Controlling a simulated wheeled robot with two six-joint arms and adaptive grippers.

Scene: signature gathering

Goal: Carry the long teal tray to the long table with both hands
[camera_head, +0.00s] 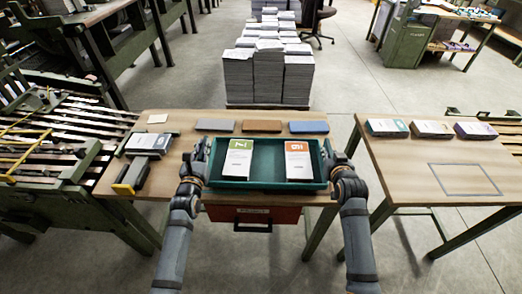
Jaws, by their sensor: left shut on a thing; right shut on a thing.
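The long teal tray (268,184) is in front of me at the near edge of a wooden table (170,122). It holds two booklets lying apart, one with a green top (238,160) and one with an orange top (299,162). My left gripper (203,165) is shut on the tray's left end. My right gripper (333,168) is shut on its right end. The tray looks level. I cannot tell whether it touches the table. Another wooden table (405,162), at the right, carries a dark outlined rectangle (464,179) on its bare top.
Grey, brown and blue blocks (262,126) lie behind the tray. A grey and yellow tool (132,176) lies left of it. Three booklets (432,129) line the right table's back. A gap of floor separates the tables. Paper stacks (268,72) stand behind. A red drawer (253,214) is below.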

